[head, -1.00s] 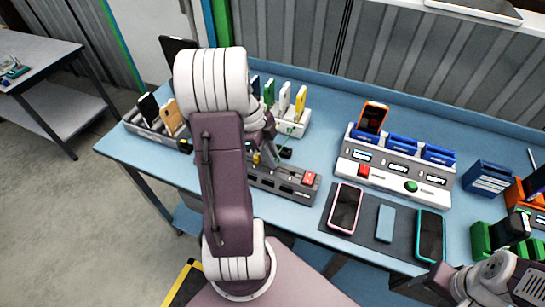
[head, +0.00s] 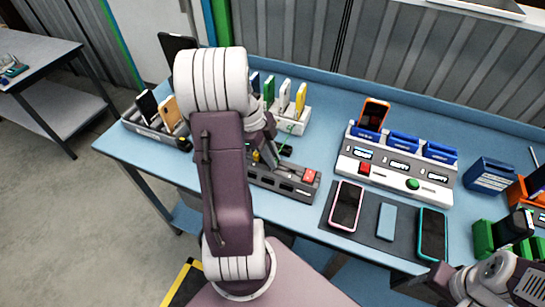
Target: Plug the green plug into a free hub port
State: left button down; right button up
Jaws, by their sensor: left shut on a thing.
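The hub (head: 297,188) is a dark grey strip with a row of ports and a red switch at its right end, on the blue table. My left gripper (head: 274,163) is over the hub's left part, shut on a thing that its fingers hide. A thin green cable (head: 291,129) leads to it, so this appears to be the green plug. I cannot tell whether the plug touches a port. A yellow plug (head: 256,156) and a black plug (head: 285,150) show beside the gripper. My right gripper (head: 437,277) is at the lower right, its jaws unclear.
A white rack (head: 296,122) with upright coloured devices stands behind the hub. A charging station (head: 398,172) with an orange phone is to the right. A dark mat (head: 365,214) with phones lies in front of it. A grey rack (head: 150,128) stands at the left.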

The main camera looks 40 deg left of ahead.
pick_arm(q)
jog(key=shift+f, duration=0.1)
jog(key=c, duration=0.9)
grip_release()
jog(key=shift+c, duration=0.2)
jog(key=shift+r, duration=0.2)
notch_tip(320, 180, up, 7)
jog(key=p, duration=0.5)
jog(key=shift+f+p, duration=0.1)
jog(key=shift+p, duration=0.2)
